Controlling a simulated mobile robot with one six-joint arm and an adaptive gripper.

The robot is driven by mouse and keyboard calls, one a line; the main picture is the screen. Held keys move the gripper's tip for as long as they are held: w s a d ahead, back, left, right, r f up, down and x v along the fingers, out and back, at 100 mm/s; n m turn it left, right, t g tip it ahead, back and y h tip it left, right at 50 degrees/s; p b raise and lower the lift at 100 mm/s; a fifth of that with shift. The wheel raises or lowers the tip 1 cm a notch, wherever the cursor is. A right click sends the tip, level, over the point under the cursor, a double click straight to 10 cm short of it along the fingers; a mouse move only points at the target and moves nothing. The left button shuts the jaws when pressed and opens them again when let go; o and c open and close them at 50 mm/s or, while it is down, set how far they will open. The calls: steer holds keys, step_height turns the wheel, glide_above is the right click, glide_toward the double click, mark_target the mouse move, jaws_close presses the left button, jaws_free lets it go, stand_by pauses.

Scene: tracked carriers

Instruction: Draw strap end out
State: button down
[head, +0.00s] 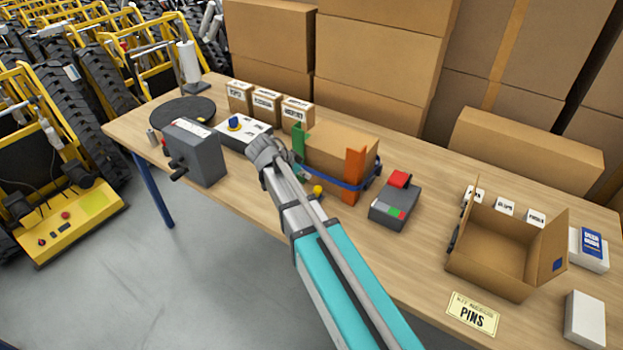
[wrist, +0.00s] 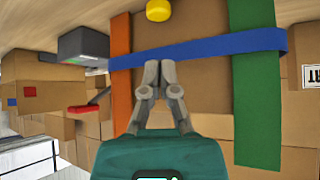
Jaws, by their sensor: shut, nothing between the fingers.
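A cardboard carton (head: 338,142) stands on the table with a green corner guard (head: 298,140) and an orange corner guard (head: 355,172). A blue strap (head: 330,183) runs around it low down. In the wrist view, which is upside down, the strap (wrist: 220,48) crosses both guards and the carton face. My gripper (wrist: 165,65) is shut and empty, its fingertips at the strap's edge between the guards; I cannot tell whether they touch it. A free strap end is not clearly seen. In the head view my arm hides the fingertips.
A yellow knob (head: 318,190) sits close in front of the carton. A grey device with a red top (head: 393,200) stands to its right, and a grey cranked box (head: 193,152) to its left. An open carton (head: 495,255) is farther right. Bare tabletop lies between.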

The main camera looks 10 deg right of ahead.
mark_target(317, 188)
steer(key=shift+b+x, duration=2.65)
steer(key=shift+x, duration=0.9)
steer(key=shift+b+x, duration=0.85)
steer(key=shift+x, duration=0.4)
steer(key=shift+s, duration=0.1)
